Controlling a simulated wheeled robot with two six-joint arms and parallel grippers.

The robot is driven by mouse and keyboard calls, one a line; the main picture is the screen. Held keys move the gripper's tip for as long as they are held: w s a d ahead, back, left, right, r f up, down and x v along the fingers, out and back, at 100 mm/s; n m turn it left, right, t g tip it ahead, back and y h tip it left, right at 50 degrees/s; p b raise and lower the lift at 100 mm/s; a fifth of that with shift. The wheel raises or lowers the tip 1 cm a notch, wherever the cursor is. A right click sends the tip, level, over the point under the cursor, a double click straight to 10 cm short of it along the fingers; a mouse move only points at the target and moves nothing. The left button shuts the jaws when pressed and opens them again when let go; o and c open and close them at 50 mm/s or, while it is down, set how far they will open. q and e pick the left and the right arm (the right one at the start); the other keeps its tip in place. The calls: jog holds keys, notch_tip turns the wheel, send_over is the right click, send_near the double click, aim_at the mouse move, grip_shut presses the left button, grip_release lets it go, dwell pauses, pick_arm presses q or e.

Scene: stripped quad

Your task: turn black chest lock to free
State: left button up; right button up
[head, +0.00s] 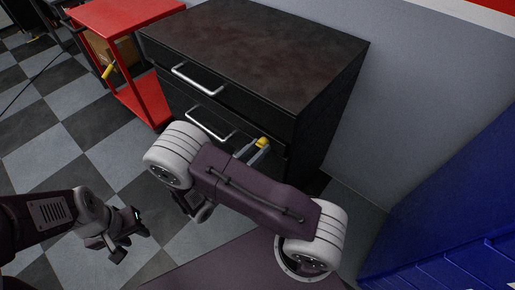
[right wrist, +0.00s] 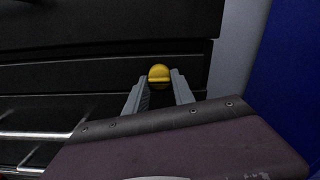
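The black chest (head: 255,40) of drawers stands against the grey wall in the head view. Its yellow round lock (right wrist: 159,74) with a raised bar across it shows on the chest front in the right wrist view, and part of it shows in the head view (head: 263,142). The bar looks about level in the right wrist view. My right gripper (right wrist: 159,88) is open, with one finger on either side of the lock; I cannot tell whether they touch it. My left gripper (head: 131,236) is away from the chest, over the floor at lower left; its finger gap is unclear.
Silver drawer handles (head: 197,79) stick out of the chest front, left of the lock. A red cart (head: 128,14) stands left of the chest. A blue cabinet (head: 450,190) is at the right. Checkered floor (head: 70,120) is free at left.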

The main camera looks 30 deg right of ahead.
grip_shut()
jog(key=shift+r+n+p, duration=0.15)
jog(key=shift+n+p, duration=0.15)
jog(key=shift+p, duration=0.3)
jog(key=n+p, duration=0.4)
jog(key=shift+r+p, duration=0.15)
jog(key=shift+p, duration=0.15)
jog(key=n+p, duration=0.2)
jog(key=shift+s+n, duration=0.1)
jog(key=shift+n, duration=0.2)
jog(key=n+p, duration=0.3)
jog(key=n, duration=0.7)
jog(key=shift+p, duration=0.4)
jog(key=shift+n, duration=0.5)
